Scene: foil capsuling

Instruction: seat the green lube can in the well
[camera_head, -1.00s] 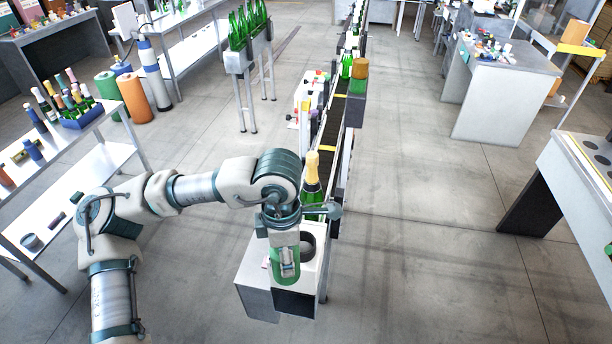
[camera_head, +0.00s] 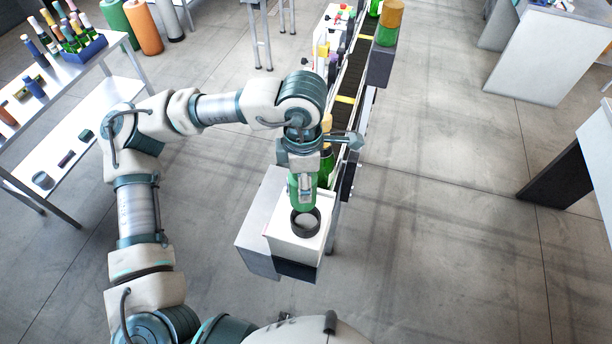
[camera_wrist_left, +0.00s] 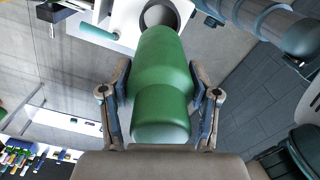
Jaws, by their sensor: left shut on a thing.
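My left gripper (camera_head: 304,186) is shut on the green lube can (camera_head: 297,201). In the left wrist view the can (camera_wrist_left: 161,85) lies lengthwise between the two fingers (camera_wrist_left: 161,105), its far end pointing toward the well. The well (camera_head: 305,222) is a dark round ring with a pale inside on a white box-like stand. In the head view the can is just behind the ring, above or at its rear edge; I cannot tell if they touch. In the left wrist view the well (camera_wrist_left: 160,14) shows partly beyond the can's end. My right gripper is not in view.
A green bottle with a gold top (camera_head: 327,155) stands close behind my left gripper at the conveyor (camera_head: 347,95). A white shelf table (camera_head: 75,100) with bottles and small items is at the left. The floor on the right is mostly clear.

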